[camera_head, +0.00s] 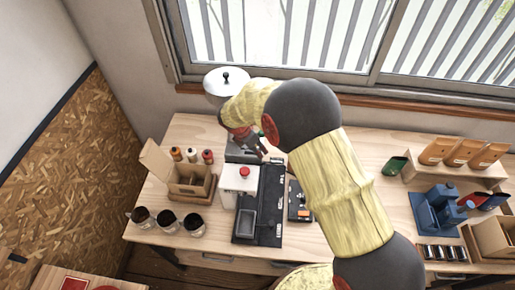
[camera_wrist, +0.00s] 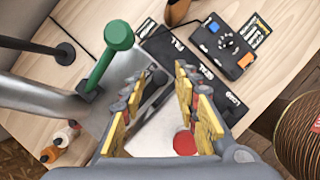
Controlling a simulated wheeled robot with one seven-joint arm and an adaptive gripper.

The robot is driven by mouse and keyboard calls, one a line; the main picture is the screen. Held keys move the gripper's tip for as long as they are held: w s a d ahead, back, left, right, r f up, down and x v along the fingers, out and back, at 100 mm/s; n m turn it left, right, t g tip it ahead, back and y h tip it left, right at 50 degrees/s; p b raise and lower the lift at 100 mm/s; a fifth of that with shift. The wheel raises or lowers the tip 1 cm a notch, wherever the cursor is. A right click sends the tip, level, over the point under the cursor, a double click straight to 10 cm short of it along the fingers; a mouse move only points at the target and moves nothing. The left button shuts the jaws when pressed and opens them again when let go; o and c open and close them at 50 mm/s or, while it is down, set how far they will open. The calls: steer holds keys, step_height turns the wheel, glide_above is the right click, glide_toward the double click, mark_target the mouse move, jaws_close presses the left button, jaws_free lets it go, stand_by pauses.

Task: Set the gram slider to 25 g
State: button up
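My gripper (camera_wrist: 158,76) is open, its two yellow-padded fingers apart over a grey metal machine body (camera_wrist: 112,72). It also shows in the head view (camera_head: 262,150), partly hidden by my arm. A small dark knob-like part (camera_wrist: 157,77) shows between the fingertips; I cannot tell whether it is the gram slider or whether a finger touches it. A green-handled lever (camera_wrist: 118,38) rises from the machine left of the fingers. No gram scale or 25 g mark is legible.
A white box with a red button (camera_head: 244,171) stands in front, beside a black fill-and-seal unit (camera_head: 270,200). A small control box (camera_wrist: 225,45) has blue and orange buttons. Dark cups (camera_head: 167,221) and a wooden caddy (camera_head: 190,182) stand left; pouches (camera_head: 465,152) stand right.

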steer(key=c, duration=0.6)
jaws_close()
